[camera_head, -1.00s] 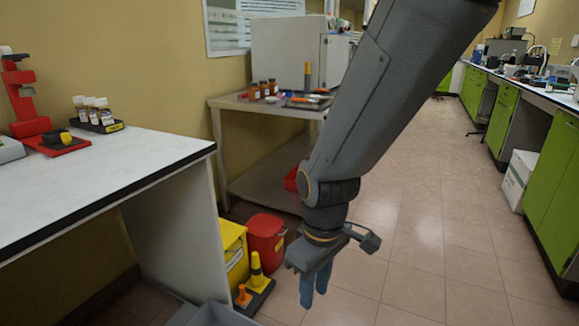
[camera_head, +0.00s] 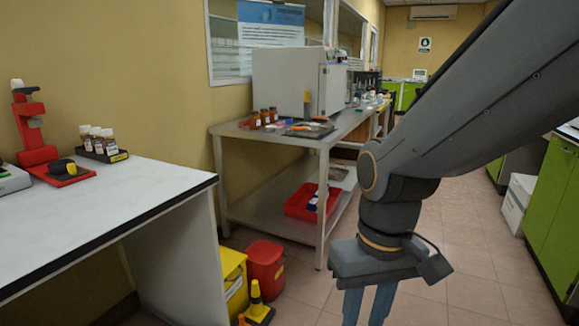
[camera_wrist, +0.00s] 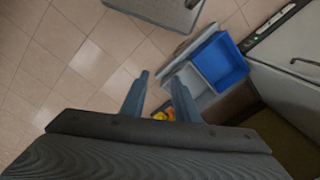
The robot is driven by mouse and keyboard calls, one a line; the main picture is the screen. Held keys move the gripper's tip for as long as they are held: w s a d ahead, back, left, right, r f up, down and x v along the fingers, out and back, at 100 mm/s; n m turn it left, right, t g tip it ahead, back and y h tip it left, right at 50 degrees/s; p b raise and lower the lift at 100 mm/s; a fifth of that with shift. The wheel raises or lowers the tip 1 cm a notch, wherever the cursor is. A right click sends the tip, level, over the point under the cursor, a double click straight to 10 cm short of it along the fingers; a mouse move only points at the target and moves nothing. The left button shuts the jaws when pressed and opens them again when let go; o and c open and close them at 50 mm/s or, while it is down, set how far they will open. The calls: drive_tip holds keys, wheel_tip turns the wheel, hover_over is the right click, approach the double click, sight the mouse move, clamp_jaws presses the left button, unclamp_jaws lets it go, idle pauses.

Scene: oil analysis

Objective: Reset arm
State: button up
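My gripper (camera_head: 369,304) hangs at the lower right of the head view, pointing down over the tiled floor. Its two blue-grey fingers stand apart with nothing seen between them in that view. In the wrist view the fingers of my gripper (camera_wrist: 160,95) are also spread apart, with floor and bins beyond them. It holds nothing that I can see.
A white-topped bench (camera_head: 110,205) is at left, with a red stand (camera_head: 40,140) and several bottles. A metal table (camera_head: 270,215) stands behind. A yellow bin (camera_head: 232,285) and red bin (camera_head: 265,265) are on the floor. A blue bin (camera_wrist: 220,60) shows below. The aisle floor is clear.

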drive_tip(key=d+r+m+p, duration=0.2)
drive_tip(key=d+r+p, duration=0.5)
drive_tip(key=p, duration=0.7)
drive_tip(key=shift+s+d+r+h, duration=0.2)
drive_tip(key=shift+d+r+h, duration=0.1)
drive_tip(key=shift+d+r, duration=0.1)
drive_tip(key=shift+a, duration=0.15)
